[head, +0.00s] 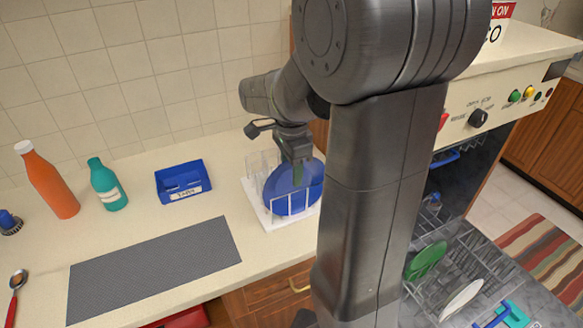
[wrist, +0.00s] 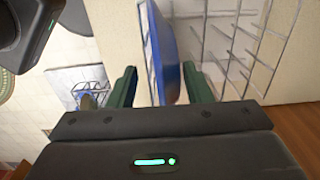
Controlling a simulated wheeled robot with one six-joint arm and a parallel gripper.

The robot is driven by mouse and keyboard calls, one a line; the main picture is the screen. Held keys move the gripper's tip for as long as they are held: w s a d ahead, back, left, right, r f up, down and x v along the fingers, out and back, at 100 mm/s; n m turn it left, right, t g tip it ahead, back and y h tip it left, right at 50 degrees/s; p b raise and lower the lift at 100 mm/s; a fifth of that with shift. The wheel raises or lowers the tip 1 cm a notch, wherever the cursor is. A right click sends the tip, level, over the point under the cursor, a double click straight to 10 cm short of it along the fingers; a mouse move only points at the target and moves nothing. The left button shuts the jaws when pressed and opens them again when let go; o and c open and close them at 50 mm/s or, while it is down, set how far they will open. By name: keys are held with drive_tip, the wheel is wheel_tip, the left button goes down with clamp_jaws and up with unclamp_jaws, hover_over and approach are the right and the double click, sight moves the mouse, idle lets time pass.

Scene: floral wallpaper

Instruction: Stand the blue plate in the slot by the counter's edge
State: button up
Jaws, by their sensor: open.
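The blue plate (head: 280,203) stands upright in a white rack (head: 253,208) by the counter's front edge. White wire bars show in front of its lower half, and clear dividers stand behind it to the left. My gripper (head: 297,172) is at the plate's upper part, pointing down. In the wrist view the plate (wrist: 168,50) is seen nearly edge-on between the two green fingers (wrist: 160,72), which are spread apart with a gap on the left side. Rack wires (wrist: 250,45) show to the right. The plate's right edge is partly hidden by my arm in the head view.
A blue tray (head: 183,197), teal bottle (head: 107,188) and orange bottle (head: 50,185) stand left on the counter. A grey mat (head: 150,268) lies in front. The open dishwasher at right holds a green plate (head: 426,262) and white plate (head: 462,299).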

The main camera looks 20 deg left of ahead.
wheel_tip(320, 180, up, 14)
idle(0.6)
drive_tip(key=shift+f, duration=0.1)
wheel_tip(320, 180, down, 13)
drive_tip(key=shift+f, duration=0.15)
drive_tip(key=shift+r+p, duration=0.35)
drive_tip(key=shift+p, duration=0.1)
drive_tip(key=shift+r, duration=0.25)
idle(0.4)
